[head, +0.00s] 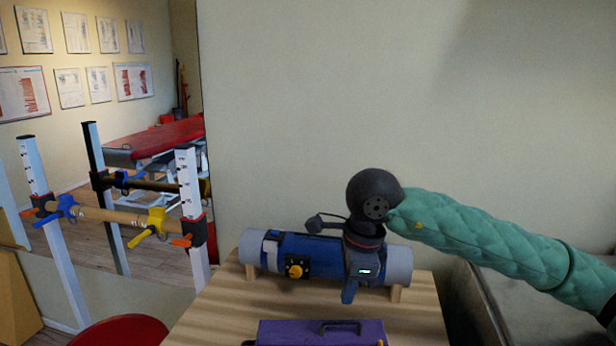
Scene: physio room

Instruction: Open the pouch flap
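A blue pouch (312,249) is wrapped around a grey horizontal roller (397,266) that rests on small wooden supports on the table. A dark square piece with a yellow knob (295,271) sits on the pouch's front. The edge of the flap cannot be made out clearly. My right gripper (349,292) comes in from the right and points down in front of the roller's right part, hiding some of it. One blue finger shows; its gap and any contact with the pouch cannot be seen. My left gripper is not in view.
The wooden table (220,310) has bare room at its left. A purple box with a dark handle (320,333) stands at the front edge. A red round seat (125,332) is at lower left. Bars on posts (110,217) stand further left, and a plain wall is behind.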

